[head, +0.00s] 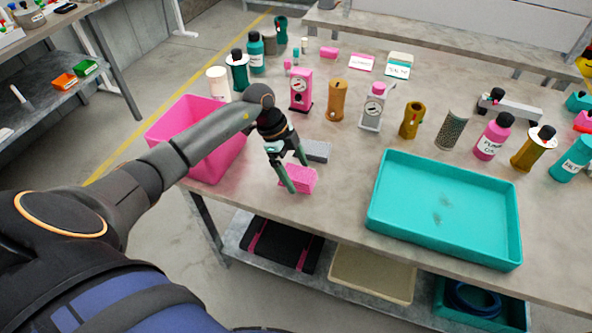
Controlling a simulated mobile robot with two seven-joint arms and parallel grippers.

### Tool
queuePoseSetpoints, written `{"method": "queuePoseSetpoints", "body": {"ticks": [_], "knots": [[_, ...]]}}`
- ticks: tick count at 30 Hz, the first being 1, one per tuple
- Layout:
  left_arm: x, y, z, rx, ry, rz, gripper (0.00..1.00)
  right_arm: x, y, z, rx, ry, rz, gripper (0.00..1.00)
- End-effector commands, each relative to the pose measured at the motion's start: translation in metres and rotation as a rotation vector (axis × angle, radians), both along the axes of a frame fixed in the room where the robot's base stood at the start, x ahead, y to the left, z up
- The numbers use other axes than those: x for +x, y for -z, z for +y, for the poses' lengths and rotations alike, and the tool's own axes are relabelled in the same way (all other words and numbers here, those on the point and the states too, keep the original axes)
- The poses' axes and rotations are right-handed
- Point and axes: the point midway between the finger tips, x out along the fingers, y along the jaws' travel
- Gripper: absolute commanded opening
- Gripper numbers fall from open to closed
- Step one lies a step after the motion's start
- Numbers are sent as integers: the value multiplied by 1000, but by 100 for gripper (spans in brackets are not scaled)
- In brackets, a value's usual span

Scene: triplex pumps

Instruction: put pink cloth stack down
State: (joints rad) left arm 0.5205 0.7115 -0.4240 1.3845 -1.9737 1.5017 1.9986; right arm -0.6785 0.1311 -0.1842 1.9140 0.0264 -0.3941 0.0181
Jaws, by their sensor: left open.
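The pink cloth stack (298,178) lies on the grey table near its front edge, between the pink bin and the teal tray. My left gripper (299,178) is open, with its fingertips right at the stack, one on the near left side and one on the far side. I cannot tell whether the fingers touch the cloth. My right gripper does not show.
A pink bin (215,160) stands at the table's left end, under my left arm. A large teal tray (445,210) lies to the right. Pumps and bottles, such as a pink pump (301,90), stand behind. Bare tabletop (340,195) lies between cloth and tray.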

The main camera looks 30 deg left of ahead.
Motion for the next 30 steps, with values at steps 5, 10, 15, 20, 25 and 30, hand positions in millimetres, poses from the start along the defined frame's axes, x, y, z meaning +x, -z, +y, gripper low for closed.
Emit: {"method": "queuePoseSetpoints", "body": {"ticks": [5,10,15,20,25,30], "knots": [[-1,-28,13,3,-3,-6,100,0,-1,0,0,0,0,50],[-5,-63,27,4,-1,-5,100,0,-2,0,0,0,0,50],[-8,-92,38,3,-2,-3,100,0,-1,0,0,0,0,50],[-10,-107,43,1,-1,-2,100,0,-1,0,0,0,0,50],[-11,-111,45,0,0,-1,100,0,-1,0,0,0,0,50],[-10,-110,45,0,0,-1,100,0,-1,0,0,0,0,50]]}}
